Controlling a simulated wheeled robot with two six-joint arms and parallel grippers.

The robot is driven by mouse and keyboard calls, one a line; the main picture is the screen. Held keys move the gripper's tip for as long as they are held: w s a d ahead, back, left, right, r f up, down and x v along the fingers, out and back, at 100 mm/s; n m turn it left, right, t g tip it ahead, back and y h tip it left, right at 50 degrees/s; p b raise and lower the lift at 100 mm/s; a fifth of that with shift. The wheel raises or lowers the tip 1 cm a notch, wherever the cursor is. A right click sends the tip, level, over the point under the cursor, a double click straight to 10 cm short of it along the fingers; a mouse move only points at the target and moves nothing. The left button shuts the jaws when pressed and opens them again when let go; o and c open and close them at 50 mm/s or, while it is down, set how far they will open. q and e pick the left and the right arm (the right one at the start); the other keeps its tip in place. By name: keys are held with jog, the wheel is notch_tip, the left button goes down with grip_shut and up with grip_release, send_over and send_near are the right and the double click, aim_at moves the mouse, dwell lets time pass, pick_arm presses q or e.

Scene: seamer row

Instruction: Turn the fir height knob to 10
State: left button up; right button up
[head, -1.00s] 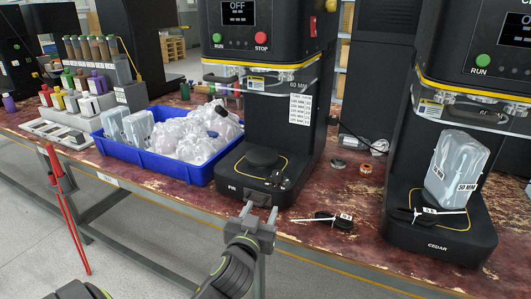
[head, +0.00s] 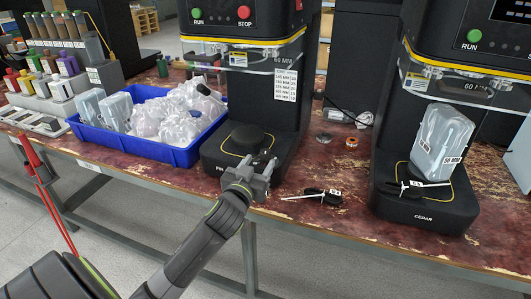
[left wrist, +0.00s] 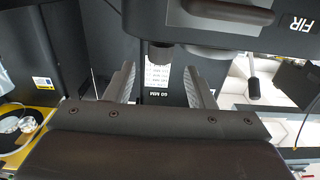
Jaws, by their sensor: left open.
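The fir seamer's black base (head: 215,148) stands at the table's front edge, left of the cedar seamer. In the head view my left gripper (head: 256,171) is at the front of this base and covers the height knob's place. In the left wrist view the gripper (left wrist: 163,82) is open, with a finger on either side and nothing between them. The FIR label (left wrist: 299,25) appears upside down there. A short round part (left wrist: 160,53), which may be the height knob, lies just beyond the fingertips. Its scale and setting cannot be read. My right gripper is not in view.
The cedar seamer (head: 425,212) holds a clear pouch (head: 441,140) on its base. A black tool with a tag (head: 322,196) lies between the seamers. A blue bin of pouches (head: 150,148) stands left of the fir base. A dark lever (left wrist: 253,80) hangs beside the round part.

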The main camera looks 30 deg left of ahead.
aim_at(264, 155)
pick_arm(q)
jog(key=x, duration=0.4)
jog(key=shift+w, duration=0.25)
jog(key=shift+x, duration=0.85)
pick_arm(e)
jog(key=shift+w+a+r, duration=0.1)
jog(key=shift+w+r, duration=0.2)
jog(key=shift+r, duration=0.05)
pick_arm(q)
jog(key=c, duration=0.9)
jog(key=shift+c, duration=0.2)
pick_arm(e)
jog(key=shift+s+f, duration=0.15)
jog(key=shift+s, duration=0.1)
pick_arm(q)
jog(key=shift+y+b, duration=0.3)
